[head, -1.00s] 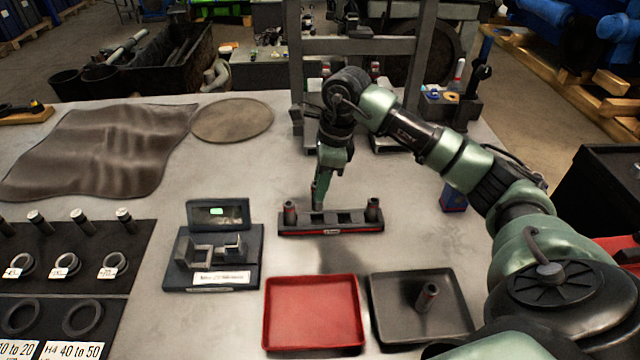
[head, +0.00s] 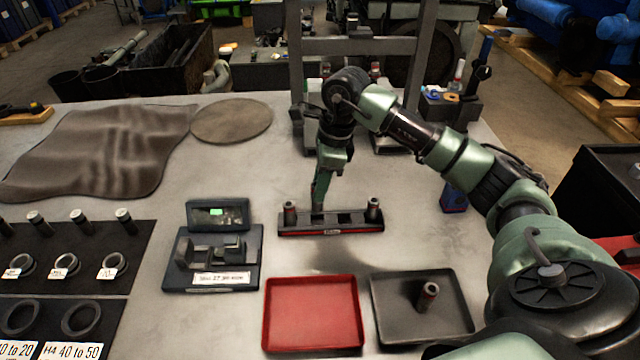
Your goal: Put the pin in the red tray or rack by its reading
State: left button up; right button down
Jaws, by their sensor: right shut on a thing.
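The rack (head: 330,232) is a dark block with a red strip, in the middle of the table. One pin (head: 290,213) stands upright at its left end and another pin (head: 373,209) at its right end. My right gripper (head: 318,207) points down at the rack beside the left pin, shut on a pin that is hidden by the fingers. The red tray (head: 312,313) in front is empty. The gauge (head: 212,260) at left has a small display (head: 218,212) lit green, its reading too small to read. My left gripper is out of view.
A black tray (head: 389,322), right of the red one, holds one dark pin (head: 428,295). A dark mat (head: 100,225) with rings and pins lies at left. A brown cloth (head: 100,150) and a round pad (head: 232,120) lie behind. A metal frame (head: 296,75) stands behind my right arm.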

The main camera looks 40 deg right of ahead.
jog(key=shift+f, duration=0.2)
jog(key=shift+f+b, duration=0.4)
jog(key=shift+b, duration=0.1)
jog(key=shift+f, duration=0.1)
jog(key=shift+f+b, duration=0.45)
jog(key=shift+b, duration=0.1)
jog(key=shift+f, duration=0.25)
jog(key=shift+f+b, duration=0.4)
jog(key=shift+b, duration=0.15)
jog(key=shift+f, duration=0.15)
dwell(0.4)
jog(key=shift+f+b, duration=0.4)
jog(key=shift+b, duration=0.1)
jog(key=shift+f+b, duration=0.45)
jog(key=shift+f, duration=0.05)
